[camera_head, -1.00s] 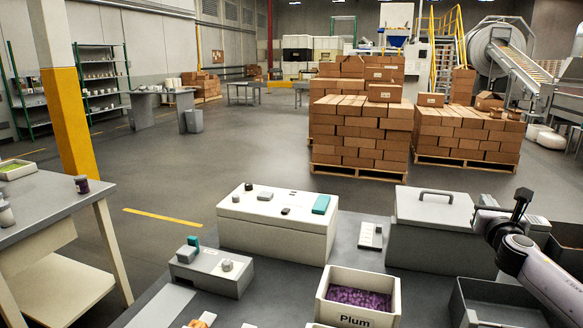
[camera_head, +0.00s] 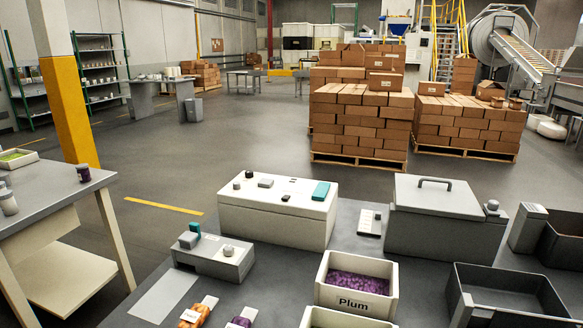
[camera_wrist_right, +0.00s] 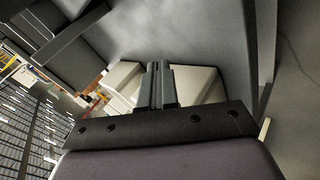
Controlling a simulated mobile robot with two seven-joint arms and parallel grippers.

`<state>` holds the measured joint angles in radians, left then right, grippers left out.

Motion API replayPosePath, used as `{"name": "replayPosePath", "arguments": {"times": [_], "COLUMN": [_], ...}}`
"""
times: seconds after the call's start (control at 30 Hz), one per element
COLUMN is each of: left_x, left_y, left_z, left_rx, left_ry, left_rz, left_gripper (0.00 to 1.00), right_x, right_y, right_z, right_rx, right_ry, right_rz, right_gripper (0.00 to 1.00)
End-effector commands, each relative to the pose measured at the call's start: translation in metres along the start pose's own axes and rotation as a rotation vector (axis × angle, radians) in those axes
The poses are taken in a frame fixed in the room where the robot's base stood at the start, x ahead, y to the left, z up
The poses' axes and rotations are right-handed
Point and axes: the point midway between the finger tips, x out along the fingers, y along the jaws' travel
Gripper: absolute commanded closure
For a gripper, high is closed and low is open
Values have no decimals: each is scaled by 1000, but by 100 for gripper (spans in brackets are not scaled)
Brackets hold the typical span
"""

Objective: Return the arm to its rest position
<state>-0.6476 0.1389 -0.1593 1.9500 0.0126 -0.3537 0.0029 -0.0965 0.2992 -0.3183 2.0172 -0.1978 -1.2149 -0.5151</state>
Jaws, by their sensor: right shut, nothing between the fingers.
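My right gripper (camera_wrist_right: 158,85) shows in the right wrist view. Its two dark fingers are together with nothing between them. Pale box-like shapes and a grey surface lie beyond the fingertips, and I cannot tell whether they are near. Neither of my arms shows in the head view now. My left gripper is in no view.
The grey worktable (camera_head: 345,262) holds a white Plum bin (camera_head: 357,300) of purple candies, a white box (camera_head: 276,214) with controls, a lidded grey box (camera_head: 435,238) and an open dark tray (camera_head: 508,311). Stacked cartons (camera_head: 360,118) stand on pallets behind, with open floor to the left.

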Motion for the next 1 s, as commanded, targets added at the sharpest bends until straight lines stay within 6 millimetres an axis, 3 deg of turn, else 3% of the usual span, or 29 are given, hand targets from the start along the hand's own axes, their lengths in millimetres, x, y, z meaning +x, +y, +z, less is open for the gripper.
{"name": "replayPosePath", "arguments": {"times": [0.03, 0.2, 0.53, 1.0], "left_x": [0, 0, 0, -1], "left_y": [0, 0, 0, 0], "left_z": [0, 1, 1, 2], "left_rx": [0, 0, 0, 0], "left_ry": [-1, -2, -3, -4], "left_rz": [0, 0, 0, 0], "left_gripper": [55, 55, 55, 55], "right_x": [-15, -62, -138, -63], "right_y": [-22, -69, -118, -133], "right_z": [10, 37, 75, 51], "right_rx": [107, 421, 822, 851], "right_ry": [-15, -96, -274, 29], "right_rz": [-64, -224, -399, -290], "right_gripper": [100, 100, 100, 100]}}
